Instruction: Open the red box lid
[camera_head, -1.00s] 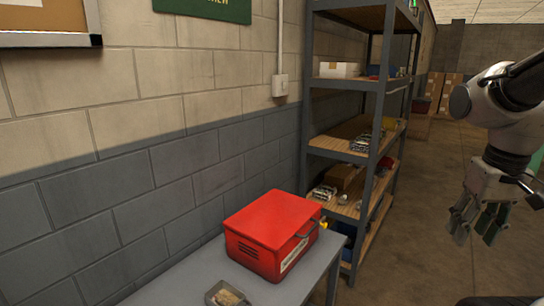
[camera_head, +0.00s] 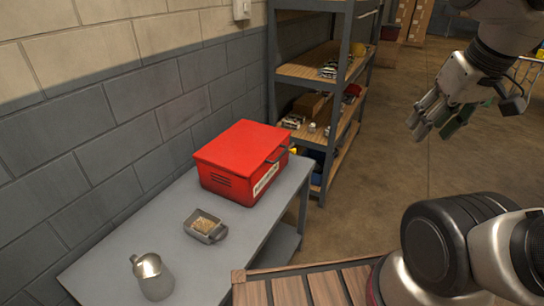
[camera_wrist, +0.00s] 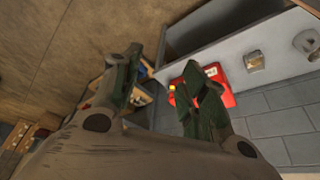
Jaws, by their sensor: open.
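The red box (camera_head: 240,162) stands on the grey table against the wall in the head view. Its lid (camera_head: 243,143) is shut, and a dark handle shows at its right front edge above a pale label. My gripper (camera_head: 428,128) is open and empty, out to the right of the box over the floor and well apart from it. In the wrist view my gripper's fingers (camera_wrist: 165,85) are spread, and the red box (camera_wrist: 228,98) shows beyond them, partly hidden by one finger.
The grey table (camera_head: 195,265) also holds a small metal scoop-like container (camera_head: 205,226) with grainy contents and a metal jug (camera_head: 152,277). A shelf rack (camera_head: 312,70) with several items stands behind the box. Open floor (camera_head: 400,180) lies to the right.

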